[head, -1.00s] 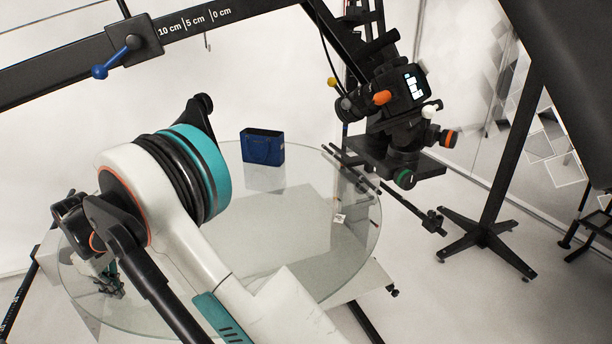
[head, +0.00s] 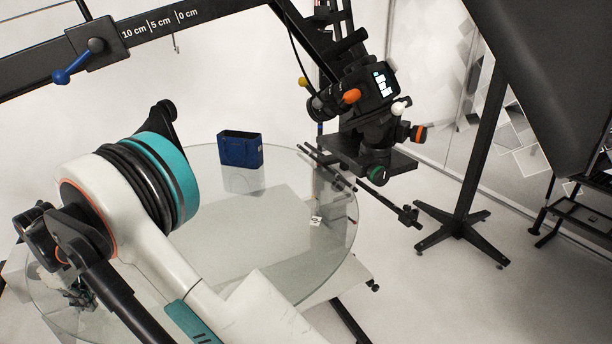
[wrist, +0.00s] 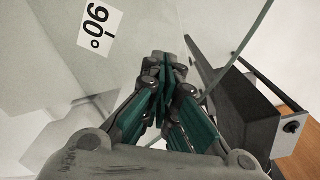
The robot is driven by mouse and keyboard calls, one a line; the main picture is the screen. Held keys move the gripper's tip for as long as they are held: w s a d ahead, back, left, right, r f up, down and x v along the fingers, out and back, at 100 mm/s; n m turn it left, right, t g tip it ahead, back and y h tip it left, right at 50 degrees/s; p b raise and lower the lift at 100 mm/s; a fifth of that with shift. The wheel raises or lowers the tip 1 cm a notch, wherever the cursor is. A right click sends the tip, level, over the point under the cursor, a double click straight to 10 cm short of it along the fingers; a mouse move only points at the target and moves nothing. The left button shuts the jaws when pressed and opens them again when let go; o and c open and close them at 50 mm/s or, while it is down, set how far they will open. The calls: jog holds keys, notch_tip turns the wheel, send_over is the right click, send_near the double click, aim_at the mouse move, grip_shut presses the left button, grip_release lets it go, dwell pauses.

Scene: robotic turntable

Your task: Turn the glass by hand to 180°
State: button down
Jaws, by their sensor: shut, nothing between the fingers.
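The glass (head: 275,268) is a large round, clear disc lying flat; in the head view my arm covers its left part. A small white marker (head: 316,221) shows near its right side. A white label reading 90° (wrist: 100,28) shows on the left. In the head view my gripper (head: 80,292) is small, dark and partly hidden at the left.
A black stand (head: 460,210) is on the right. A dark box-like part (wrist: 245,105) lies right of my gripper in the wrist view. Floor at the front right is open.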

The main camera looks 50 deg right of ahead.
jog(key=shift+r, duration=0.1)
jog(key=shift+r+p, duration=1.5)
jog(key=shift+r, duration=1.45)
jog(key=s+d+r+p, duration=0.2)
jog(key=s+d+p, duration=0.5)
jog(key=s+d, duration=1.45)
jog(key=shift+s+a+f+b, duration=0.1)
jog(key=shift+a+f+b, duration=0.05)
jog(key=shift+f+b, duration=0.85)
jog(key=shift+s+a+f+b, duration=0.15)
jog(key=shift+f+b, duration=0.6)
jog(key=shift+f, duration=0.4)
jog(key=shift+s+a+f+b, duration=0.1)
jog(key=shift+f+b, duration=0.8)
jog(key=shift+f, duration=0.15)
jog(key=shift+f+b, duration=0.8)
jog(key=shift+f, duration=0.15)
